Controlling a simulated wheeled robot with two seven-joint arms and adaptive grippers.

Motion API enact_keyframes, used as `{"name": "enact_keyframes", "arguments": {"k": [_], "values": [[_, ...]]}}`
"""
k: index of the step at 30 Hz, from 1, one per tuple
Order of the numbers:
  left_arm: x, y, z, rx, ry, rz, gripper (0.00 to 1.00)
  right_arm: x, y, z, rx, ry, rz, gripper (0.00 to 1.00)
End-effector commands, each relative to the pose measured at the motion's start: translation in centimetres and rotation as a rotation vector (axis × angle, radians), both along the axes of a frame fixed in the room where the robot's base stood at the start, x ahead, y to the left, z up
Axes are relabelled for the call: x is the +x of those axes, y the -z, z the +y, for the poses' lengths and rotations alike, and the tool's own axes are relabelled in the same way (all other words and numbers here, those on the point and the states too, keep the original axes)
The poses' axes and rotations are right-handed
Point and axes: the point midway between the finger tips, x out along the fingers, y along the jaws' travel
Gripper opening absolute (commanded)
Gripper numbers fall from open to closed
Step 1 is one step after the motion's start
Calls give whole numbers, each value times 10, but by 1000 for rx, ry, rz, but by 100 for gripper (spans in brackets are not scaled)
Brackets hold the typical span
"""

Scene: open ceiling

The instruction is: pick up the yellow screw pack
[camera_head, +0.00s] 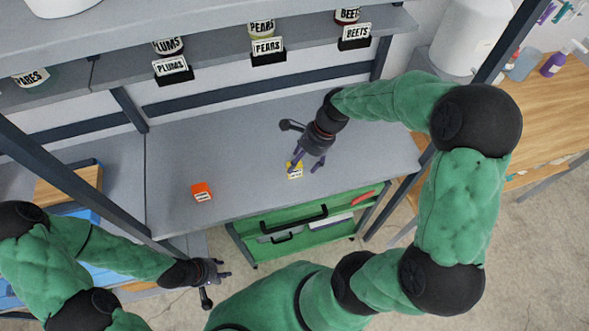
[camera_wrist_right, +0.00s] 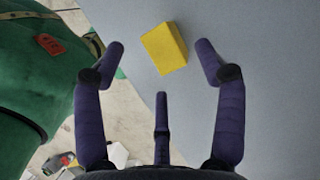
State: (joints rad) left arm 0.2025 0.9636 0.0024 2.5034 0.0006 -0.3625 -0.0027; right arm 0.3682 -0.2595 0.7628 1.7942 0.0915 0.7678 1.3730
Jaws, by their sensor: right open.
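The yellow screw pack (camera_head: 295,171) lies on the grey bench top, close to its front edge. In the right wrist view the yellow screw pack (camera_wrist_right: 164,49) is a plain yellow block just beyond the fingertips, between the two outer fingers. My right gripper (camera_head: 308,163) is over the pack with its fingers spread, and in the wrist view the right gripper (camera_wrist_right: 160,70) is open and empty. One finger partly covers the pack in the head view. My left gripper (camera_head: 222,275) is at the lower left, away from the pack; its finger opening is too small to tell.
An orange pack (camera_head: 201,191) with a white label sits on the bench (camera_head: 240,140) to the left. A shelf (camera_head: 220,75) with labelled cans runs along the back. A green drawer cabinet (camera_head: 300,230) stands below the front edge. The bench between the packs is clear.

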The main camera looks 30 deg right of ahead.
Motion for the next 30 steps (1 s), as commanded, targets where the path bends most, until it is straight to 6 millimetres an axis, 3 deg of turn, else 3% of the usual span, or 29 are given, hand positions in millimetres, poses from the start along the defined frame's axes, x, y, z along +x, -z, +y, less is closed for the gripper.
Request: {"name": "enact_keyframes", "arguments": {"k": [8,16,17,23,30], "values": [[0,17,0,0,0,0,40,4,39,11,1,-2,2,71],[0,16,0,0,0,0,40,5,42,12,0,0,1,71],[0,16,0,0,0,0,40,5,42,12,0,0,1,66],[0,16,0,0,0,0,40,5,42,12,0,0,1,9],[0,16,0,0,0,0,40,5,42,12,0,0,1,6]]}}
